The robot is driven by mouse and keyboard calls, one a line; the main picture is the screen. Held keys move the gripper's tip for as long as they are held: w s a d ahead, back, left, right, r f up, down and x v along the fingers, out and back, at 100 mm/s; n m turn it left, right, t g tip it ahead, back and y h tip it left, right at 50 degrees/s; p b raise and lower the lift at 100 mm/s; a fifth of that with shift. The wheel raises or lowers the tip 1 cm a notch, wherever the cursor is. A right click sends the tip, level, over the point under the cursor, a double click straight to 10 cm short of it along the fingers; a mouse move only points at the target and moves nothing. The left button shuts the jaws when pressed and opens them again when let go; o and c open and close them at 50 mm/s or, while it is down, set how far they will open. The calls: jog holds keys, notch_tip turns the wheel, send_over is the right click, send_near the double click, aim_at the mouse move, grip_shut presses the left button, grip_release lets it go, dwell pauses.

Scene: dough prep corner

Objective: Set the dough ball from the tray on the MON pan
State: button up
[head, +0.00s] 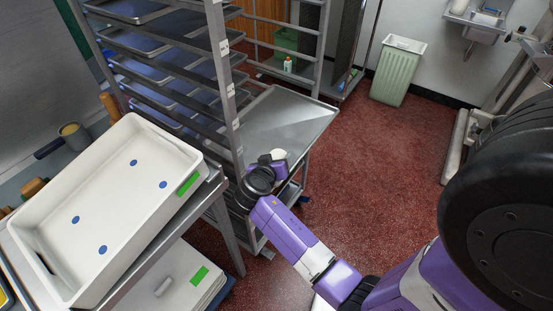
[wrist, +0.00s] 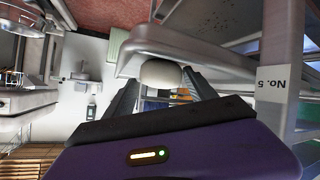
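The pale dough ball (head: 278,155) sits between the fingertips of my gripper (head: 269,160), beside the near edge of a metal pan (head: 292,116) that sticks out from the rack. In the wrist view the ball (wrist: 160,73) has a finger against each side, with the metal rim (wrist: 205,60) just beyond it. I cannot tell whether the ball touches the pan. No MON label is readable, so I cannot confirm which pan this is. The white tray (head: 60,196) at the left holds several flat blue spots and no dough ball that I can see.
The rack (head: 226,80) holds several other metal pans close to my gripper. Its post carries small labels; one reads "No. 5" (wrist: 285,83) in the wrist view. A green bin (head: 397,72) stands at the back wall. Red floor (head: 365,165) is clear at the right.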

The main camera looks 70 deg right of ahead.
jog(key=w+b+v, duration=0.1)
jog(key=v, duration=1)
jog(key=s+a+f+n+t+y, duration=0.2)
jog(key=a+n+t+y, duration=0.1)
jog(key=a, duration=0.4)
jog(key=s+a+f+n+t+y, duration=0.2)
jog(key=s+a+n+t, duration=0.15)
jog(key=a, duration=0.35)
jog(key=s+a+f+n+t+y, duration=0.2)
jog(key=a+n+y, duration=0.1)
jog(key=a, duration=0.4)
jog(key=s+a+r+n+t+y, duration=0.1)
jog(key=s+a+r+t+y, duration=0.1)
jog(key=s+r, duration=0.3)
jog(key=s+a+r+n+t+y, duration=0.2)
jog(key=s+a+r+t, duration=0.1)
jog(key=r, duration=0.7)
jog(key=shift+s+a, duration=0.55)
jog(key=shift+s, duration=0.3)
